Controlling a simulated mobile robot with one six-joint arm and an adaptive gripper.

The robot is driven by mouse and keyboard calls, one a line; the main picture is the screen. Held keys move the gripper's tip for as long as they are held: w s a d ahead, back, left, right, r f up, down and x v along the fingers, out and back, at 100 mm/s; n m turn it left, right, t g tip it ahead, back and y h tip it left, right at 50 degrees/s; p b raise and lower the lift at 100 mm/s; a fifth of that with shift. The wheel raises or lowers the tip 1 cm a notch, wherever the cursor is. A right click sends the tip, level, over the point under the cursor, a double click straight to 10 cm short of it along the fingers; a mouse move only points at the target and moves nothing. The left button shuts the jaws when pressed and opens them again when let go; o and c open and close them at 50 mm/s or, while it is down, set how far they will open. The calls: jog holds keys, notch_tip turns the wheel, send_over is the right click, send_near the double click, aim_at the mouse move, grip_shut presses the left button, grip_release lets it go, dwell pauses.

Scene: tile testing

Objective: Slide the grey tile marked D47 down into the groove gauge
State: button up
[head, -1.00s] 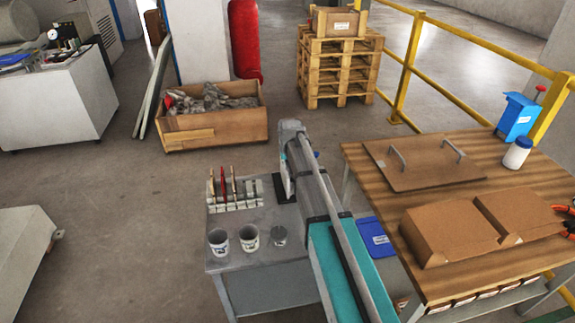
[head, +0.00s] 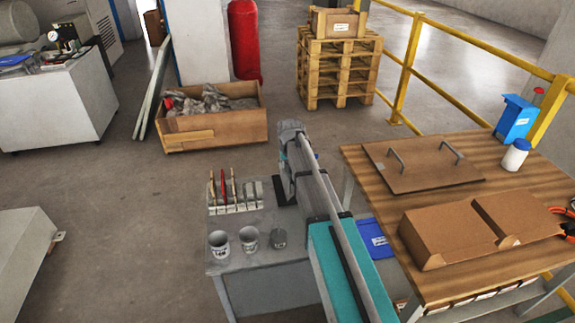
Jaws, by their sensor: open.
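My arm reaches from the lower right over the small grey table (head: 235,293), and its wrist is over the table's right part. My gripper's fingers are hidden behind the arm. A pale slotted rack (head: 243,209) stands at the back left of this table, left of my wrist. It holds several thin upright tiles, among them a red tile (head: 223,186) and tan ones. No marking is legible, so I cannot pick out the grey tile D47. A dark flat piece (head: 281,191) shows beside my wrist, partly covered. I cannot tell whether it belongs to the groove gauge.
A wooden bench (head: 375,205) with a board (head: 422,172) and an open cardboard box (head: 450,228) is to the right. A blue bin (head: 376,238) lies between.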

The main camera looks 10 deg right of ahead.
jog(key=p+v, duration=0.2)
jog(key=shift+w+r, duration=0.25)
jog(key=shift+r, duration=0.1)
jog(key=s, duration=1)
jog(key=shift+r+p, duration=0.45)
